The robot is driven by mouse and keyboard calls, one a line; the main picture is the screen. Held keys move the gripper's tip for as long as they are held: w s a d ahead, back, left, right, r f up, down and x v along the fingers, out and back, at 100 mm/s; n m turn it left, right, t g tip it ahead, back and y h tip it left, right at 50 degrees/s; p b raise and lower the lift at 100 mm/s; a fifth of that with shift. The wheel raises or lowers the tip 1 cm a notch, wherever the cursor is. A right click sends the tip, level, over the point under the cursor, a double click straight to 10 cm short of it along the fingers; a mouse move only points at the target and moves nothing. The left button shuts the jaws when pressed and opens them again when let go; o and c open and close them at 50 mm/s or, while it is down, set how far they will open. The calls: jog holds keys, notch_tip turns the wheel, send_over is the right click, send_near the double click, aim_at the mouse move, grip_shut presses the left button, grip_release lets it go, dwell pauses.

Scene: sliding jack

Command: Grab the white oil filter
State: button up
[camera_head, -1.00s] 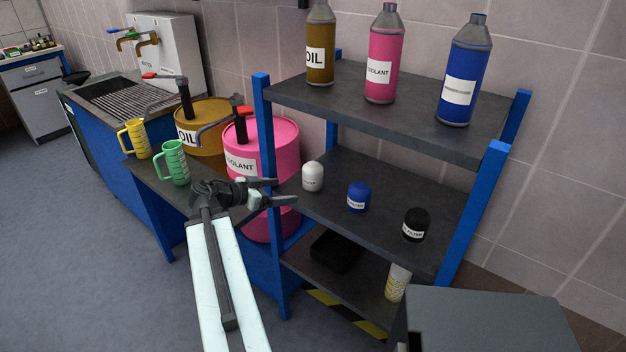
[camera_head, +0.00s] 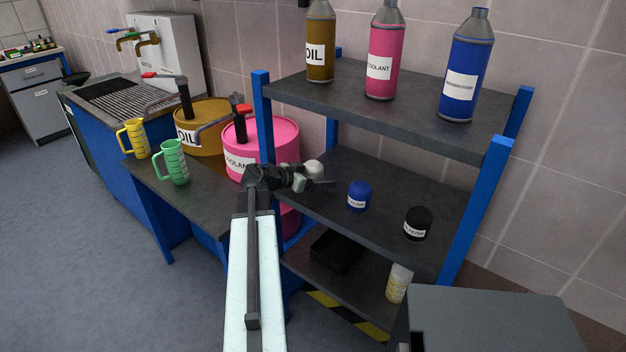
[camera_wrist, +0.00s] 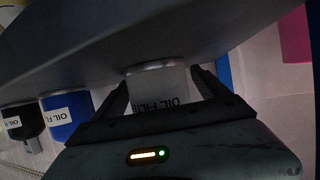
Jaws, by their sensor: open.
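The white oil filter (camera_head: 314,168) stands on the middle shelf (camera_head: 390,205), at its left end. In the head view my gripper (camera_head: 318,184) is in front of it and hides its lower part. In the wrist view the white filter (camera_wrist: 158,88) sits between the two open fingers (camera_wrist: 162,90), its label facing me. Whether the fingers touch it I cannot tell. The blue filter (camera_head: 358,196) and the black filter (camera_head: 417,223) stand farther right on the same shelf; they also show at the left of the wrist view.
Blue shelf posts (camera_head: 264,120) stand close to my arm. Oil, coolant and blue bottles (camera_head: 380,55) stand on the top shelf (camera_head: 400,110). A pink coolant drum (camera_head: 285,140) and a brown oil drum (camera_head: 205,115) are at left, with yellow and green jugs (camera_head: 174,162).

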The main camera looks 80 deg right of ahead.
aim_at(319, 165)
jog(key=shift+s+d+f, duration=0.15)
jog(key=shift+s+d, duration=0.05)
jog(key=c, duration=1.8)
jog(key=shift+r+p, duration=0.65)
jog(key=shift+c, duration=0.2)
notch_tip(319, 165, up, 3)
jog(key=p, duration=0.3)
jog(key=shift+w+r, duration=0.1)
jog(key=shift+r, duration=0.1)
jog(key=w+a, duration=1.2)
jog(key=a, duration=0.1)
jog(key=shift+w+a+f, duration=0.15)
jog(key=shift+f, duration=0.3)
